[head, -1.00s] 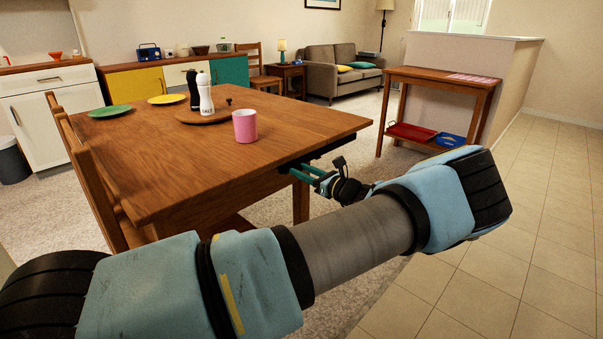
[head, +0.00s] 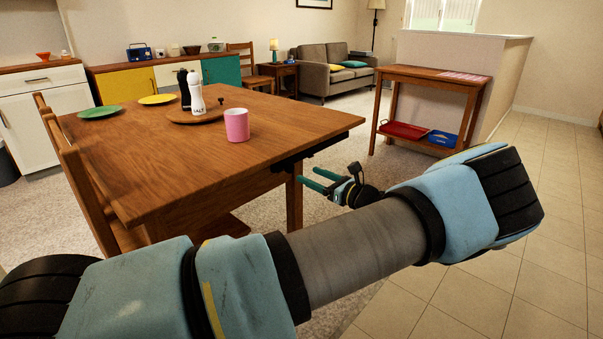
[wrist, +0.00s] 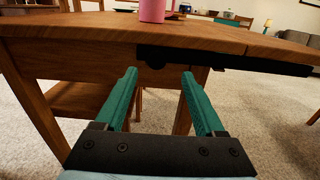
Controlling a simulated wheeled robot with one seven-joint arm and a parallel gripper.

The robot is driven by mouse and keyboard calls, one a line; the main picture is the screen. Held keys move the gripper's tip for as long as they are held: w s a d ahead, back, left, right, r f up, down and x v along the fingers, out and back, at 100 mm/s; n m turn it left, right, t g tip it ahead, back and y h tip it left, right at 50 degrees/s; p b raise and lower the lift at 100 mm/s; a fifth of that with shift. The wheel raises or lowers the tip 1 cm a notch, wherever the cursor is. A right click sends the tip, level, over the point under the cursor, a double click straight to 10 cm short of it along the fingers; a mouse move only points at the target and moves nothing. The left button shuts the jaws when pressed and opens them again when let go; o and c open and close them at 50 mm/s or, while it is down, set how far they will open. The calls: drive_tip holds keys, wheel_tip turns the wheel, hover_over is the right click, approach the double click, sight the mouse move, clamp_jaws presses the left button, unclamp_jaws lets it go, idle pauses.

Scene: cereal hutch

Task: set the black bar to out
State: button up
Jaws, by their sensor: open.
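The black bar (head: 311,151) runs along under the near right edge of the wooden table top (head: 200,150). In the wrist view the black bar (wrist: 235,62) spans from the middle to the right, just below the table edge, with a small dark knob-like part at its left end. My gripper (head: 308,175) has teal fingers and is open and empty, just off the table edge and a little below the bar. In the wrist view my gripper (wrist: 160,75) points at the bar's left part, with a gap between fingertips and bar.
A pink mug (head: 237,125) stands near the table's edge above the bar. A wooden chair (head: 75,160) is at the table's left side. A side table (head: 430,80) with a red tray (head: 403,130) stands back right. Tiled floor at the right is clear.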

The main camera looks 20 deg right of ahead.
drive_tip(key=shift+v, duration=2.1)
